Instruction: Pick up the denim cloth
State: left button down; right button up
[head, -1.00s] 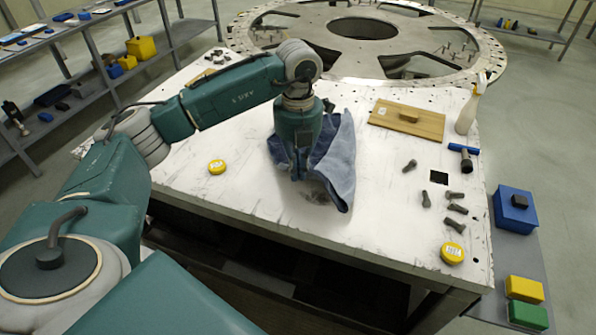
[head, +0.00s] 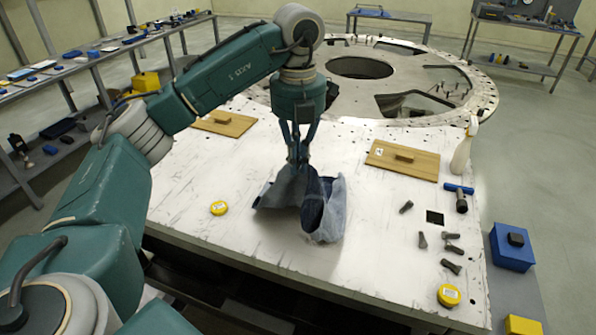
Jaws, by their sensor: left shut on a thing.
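The blue denim cloth (head: 325,208) is bunched up in the middle of the white worktable (head: 380,255). Its folds spread to both sides below my left gripper (head: 298,165). The left gripper points straight down, with its fingers shut on the top of the cloth. The lower edge of the cloth appears to be at or near the table surface; I cannot tell whether it is clear of it. My right gripper is not in view.
Yellow round tapes (head: 219,208) and (head: 449,295) lie left and front right. Wooden boards with handles (head: 403,160) and (head: 224,122), a spray bottle (head: 463,150), a blue-handled tool (head: 460,197) and several dark bolts (head: 452,267) lie around. The large turret plate (head: 455,105) is behind.

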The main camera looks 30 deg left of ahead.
pick_arm(q)
notch_tip(320, 180, up, 26)
jog(key=shift+f, duration=0.25)
dwell(0.6)
jog(key=shift+a, duration=0.1)
